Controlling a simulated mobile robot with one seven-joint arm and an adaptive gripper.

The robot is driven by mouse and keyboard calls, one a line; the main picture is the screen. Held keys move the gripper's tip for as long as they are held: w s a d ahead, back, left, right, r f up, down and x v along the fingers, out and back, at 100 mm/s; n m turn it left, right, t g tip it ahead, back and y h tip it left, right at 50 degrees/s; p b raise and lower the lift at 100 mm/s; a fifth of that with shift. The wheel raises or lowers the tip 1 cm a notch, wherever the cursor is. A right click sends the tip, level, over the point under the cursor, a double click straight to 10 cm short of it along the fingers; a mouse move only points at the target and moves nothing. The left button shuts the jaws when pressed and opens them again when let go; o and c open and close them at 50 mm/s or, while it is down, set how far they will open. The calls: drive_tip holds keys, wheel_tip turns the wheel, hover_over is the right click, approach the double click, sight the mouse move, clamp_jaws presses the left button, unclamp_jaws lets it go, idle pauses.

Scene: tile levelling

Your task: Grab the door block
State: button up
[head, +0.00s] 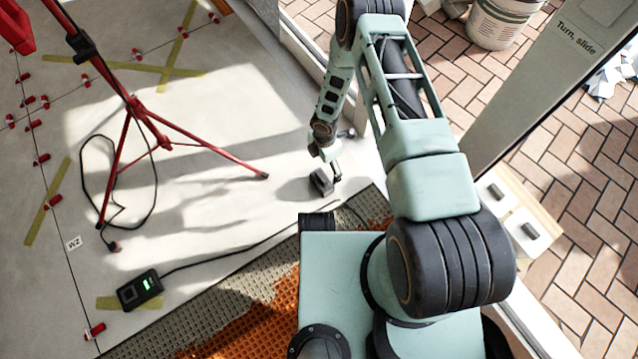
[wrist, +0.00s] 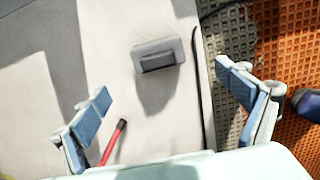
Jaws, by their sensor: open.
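The door block, a small dark grey block (head: 321,182), sits on the pale floor just in front of my gripper (head: 333,170). In the wrist view the block (wrist: 157,58) is grey, with a darker raised bar along its front. It lies ahead of the fingers, between their lines and apart from both. In the wrist view my gripper (wrist: 164,84) has its two blue-grey fingers spread wide, with nothing between the tips. The block casts a shadow toward the gripper. In the head view the far finger is hard to make out.
A red tripod (head: 140,115) stands at the left; one leg ends near the block. A black cable (head: 235,248) runs from a small meter (head: 140,290) past the block. Orange matting (head: 262,308) lies nearby. A post (head: 545,75) rises at right. Pale floor surrounds the block.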

drive_tip(key=b, duration=0.1)
hover_over(322, 176)
drive_tip(key=f, duration=0.4)
drive_tip(key=shift+s+d+f, duration=0.2)
drive_tip(key=shift+f, duration=0.15)
wheel_tip(322, 176, down, 6)
drive_tip(key=b, duration=0.3)
drive_tip(key=shift+w+a+f+b, duration=0.15)
drive_tip(key=shift+f+b, duration=0.05)
drive_tip(key=shift+b, duration=0.1)
drive_tip(key=shift+r, duration=0.15)
drive_tip(key=c, duration=1.9)
